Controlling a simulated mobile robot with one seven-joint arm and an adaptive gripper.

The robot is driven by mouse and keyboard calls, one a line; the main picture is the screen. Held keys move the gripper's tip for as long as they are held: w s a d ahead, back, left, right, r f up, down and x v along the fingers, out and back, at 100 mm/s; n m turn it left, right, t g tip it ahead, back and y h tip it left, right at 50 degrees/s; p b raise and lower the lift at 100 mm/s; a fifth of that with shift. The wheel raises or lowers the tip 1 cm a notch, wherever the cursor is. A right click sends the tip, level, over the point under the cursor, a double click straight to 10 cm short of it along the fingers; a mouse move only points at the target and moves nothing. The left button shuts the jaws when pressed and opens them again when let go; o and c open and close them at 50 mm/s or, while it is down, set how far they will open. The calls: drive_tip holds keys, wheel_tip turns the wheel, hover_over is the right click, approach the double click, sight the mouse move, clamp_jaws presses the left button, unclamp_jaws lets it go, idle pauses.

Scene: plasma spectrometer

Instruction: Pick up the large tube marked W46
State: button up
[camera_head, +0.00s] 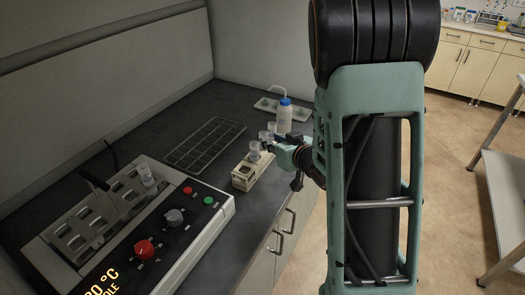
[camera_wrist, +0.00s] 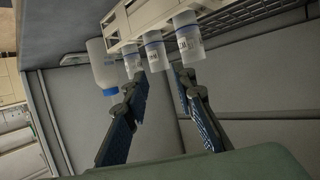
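A cream rack (camera_head: 243,180) on the dark bench holds three clear tubes with pale caps. It also shows in the wrist view (camera_wrist: 128,24), upside down. There the tubes are a left tube (camera_wrist: 132,62), a middle tube (camera_wrist: 156,52) and a right tube (camera_wrist: 188,42). Their labels are too small to read surely, so I cannot tell which is W46. My gripper (camera_wrist: 161,78) is open and empty. Its fingertips are apart, with the middle tube appearing between them. In the head view my gripper (camera_head: 274,147) is beside the tubes, partly hidden by my arm.
A wash bottle with a blue cap (camera_head: 285,114) stands close behind the tubes. An empty grid rack (camera_head: 205,141) lies left of them. A heating block (camera_head: 120,225) with knobs and one tube (camera_head: 147,175) fills the front left. The bench's front edge is close to the rack.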

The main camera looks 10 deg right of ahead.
sight(262, 133)
drive_tip(key=shift+r+p+x, duration=0.2)
drive_tip(key=shift+p+x, duration=0.1)
drive_tip(key=shift+x, duration=1.5)
drive_tip(key=shift+r+p+x, duration=0.15)
drive_tip(key=shift+p+x, duration=0.15)
drive_tip(key=shift+x, duration=1.55)
drive_tip(key=shift+w, duration=0.15)
clamp_jaws()
